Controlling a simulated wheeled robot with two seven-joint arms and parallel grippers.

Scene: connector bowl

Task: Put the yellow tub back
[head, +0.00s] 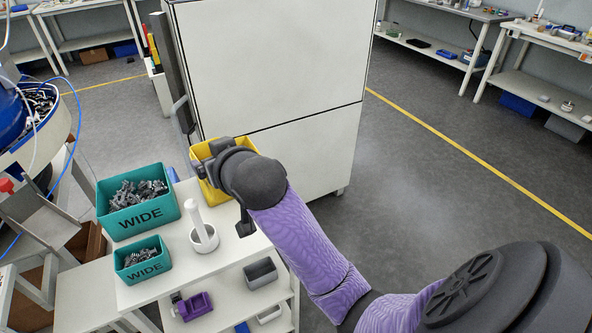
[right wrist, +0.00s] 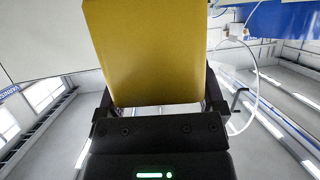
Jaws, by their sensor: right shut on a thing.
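The yellow tub (head: 203,151) is at the back right corner of the white cart top, partly hidden behind my right gripper (head: 222,150). My right gripper is shut on the tub, and its purple arm comes in from the lower right. In the right wrist view the tub (right wrist: 158,50) fills the upper middle between the two fingers of the gripper (right wrist: 160,100). I cannot tell whether the tub rests on the cart top or is held just above it. The tub's inside is mostly hidden. My left gripper is not in view.
Two teal WIDE bins, a large one (head: 137,208) and a small one (head: 142,266), hold grey parts on the cart top (head: 225,238). A white post on a round base (head: 204,239) stands beside them. A tall white cabinet (head: 270,70) rises behind. A grey bin (head: 262,273) sits on the shelf below.

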